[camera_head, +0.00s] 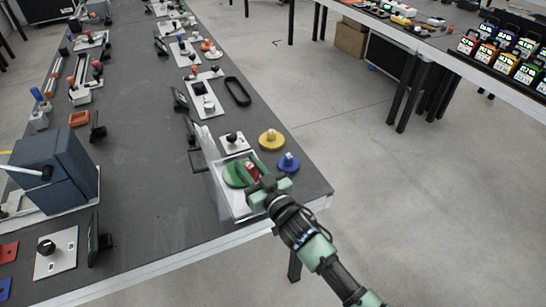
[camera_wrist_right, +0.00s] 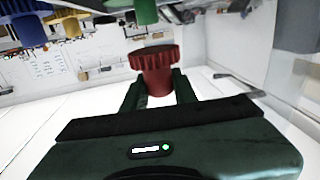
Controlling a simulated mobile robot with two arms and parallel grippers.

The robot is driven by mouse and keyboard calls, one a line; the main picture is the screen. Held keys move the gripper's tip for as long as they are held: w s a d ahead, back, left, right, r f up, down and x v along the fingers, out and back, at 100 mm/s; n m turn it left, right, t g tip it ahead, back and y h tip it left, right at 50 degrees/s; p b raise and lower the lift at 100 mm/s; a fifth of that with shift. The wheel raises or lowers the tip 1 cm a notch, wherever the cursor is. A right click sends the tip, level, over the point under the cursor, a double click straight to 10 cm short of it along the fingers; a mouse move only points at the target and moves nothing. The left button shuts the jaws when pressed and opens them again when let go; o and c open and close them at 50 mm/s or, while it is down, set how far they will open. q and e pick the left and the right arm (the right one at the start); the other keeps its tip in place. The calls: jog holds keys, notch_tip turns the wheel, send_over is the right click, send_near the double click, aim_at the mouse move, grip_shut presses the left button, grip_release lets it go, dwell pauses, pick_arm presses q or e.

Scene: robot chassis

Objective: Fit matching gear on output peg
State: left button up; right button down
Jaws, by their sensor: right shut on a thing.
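My right gripper (camera_head: 257,183) is shut on a red gear (camera_head: 251,169) over the white open housing (camera_head: 228,205). In the right wrist view the red gear (camera_wrist_right: 157,80) sits between the two fingers (camera_wrist_right: 158,98), its toothed rim clear of them. A green gear (camera_head: 234,174) is in the housing, just left of the red gear. A yellow gear (camera_head: 271,139) and a blue gear (camera_head: 288,162) stand on the table beyond and right of the housing. I cannot make out the output peg; the gripper and red gear may hide it. My left gripper is not in view.
A clear upright panel (camera_head: 207,150) stands at the housing's left side. A plate with a black knob (camera_head: 232,139) lies just behind the housing. A blue-grey box (camera_head: 55,170) stands at the left. The dark table (camera_head: 150,200) between them is mostly clear.

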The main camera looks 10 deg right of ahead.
jog(key=shift+a+f+b, duration=0.3)
jog(key=shift+f, duration=0.15)
notch_tip(320, 180, down, 5)
jog(key=b, duration=0.5)
jog(key=shift+f, duration=0.15)
jog(key=shift+p, duration=0.3)
dwell(0.6)
jog(key=shift+f+b, duration=0.45)
jog(key=shift+f, duration=0.1)
dwell(0.4)
jog(key=c, duration=1.4)
grip_release()
jog(key=shift+s+d, duration=0.1)
